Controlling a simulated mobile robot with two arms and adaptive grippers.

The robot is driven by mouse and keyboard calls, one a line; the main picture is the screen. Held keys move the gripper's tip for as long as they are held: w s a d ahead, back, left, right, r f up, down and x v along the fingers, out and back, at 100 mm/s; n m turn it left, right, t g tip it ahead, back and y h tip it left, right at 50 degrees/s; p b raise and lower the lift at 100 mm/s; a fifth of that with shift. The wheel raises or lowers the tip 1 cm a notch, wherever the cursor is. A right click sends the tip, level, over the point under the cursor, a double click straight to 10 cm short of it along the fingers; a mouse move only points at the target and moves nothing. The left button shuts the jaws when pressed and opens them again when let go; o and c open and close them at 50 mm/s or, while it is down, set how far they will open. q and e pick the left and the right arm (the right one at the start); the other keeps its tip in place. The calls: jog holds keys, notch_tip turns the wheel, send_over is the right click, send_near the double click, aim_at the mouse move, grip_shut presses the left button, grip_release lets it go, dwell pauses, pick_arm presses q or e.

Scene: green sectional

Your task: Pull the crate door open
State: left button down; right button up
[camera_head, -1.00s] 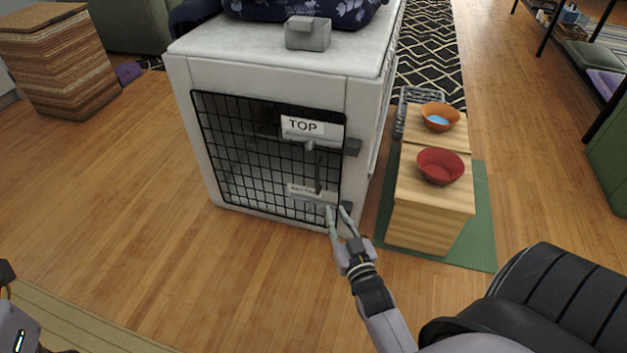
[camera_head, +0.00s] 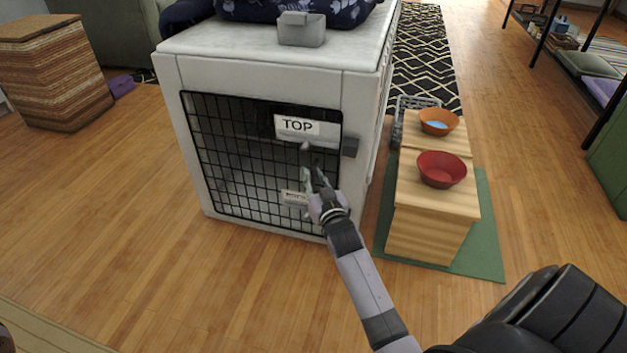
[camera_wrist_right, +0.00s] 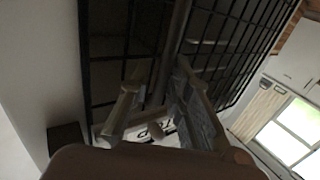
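The white crate (camera_head: 265,68) has a black wire-grid door (camera_head: 235,150) on its front, flush with the frame and closed. A white "TOP" label (camera_head: 297,125) and a lower label (camera_head: 293,198) are on it. My right gripper (camera_head: 312,176) is at the door's right part, between the labels. In the right wrist view its fingers (camera_wrist_right: 160,100) are spread, one on each side of a vertical bar (camera_wrist_right: 178,40) at the door. Whether they touch the bar is unclear. The gripper partly hides the bar in the head view.
A wooden stand (camera_head: 440,205) with a red bowl (camera_head: 442,168) and an orange bowl (camera_head: 438,120) is close to the crate's right, on a green mat (camera_head: 488,230). A small grey box (camera_head: 302,32) is on the crate. The floor in front is clear.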

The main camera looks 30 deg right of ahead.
jog(key=shift+c, duration=0.5)
grip_shut()
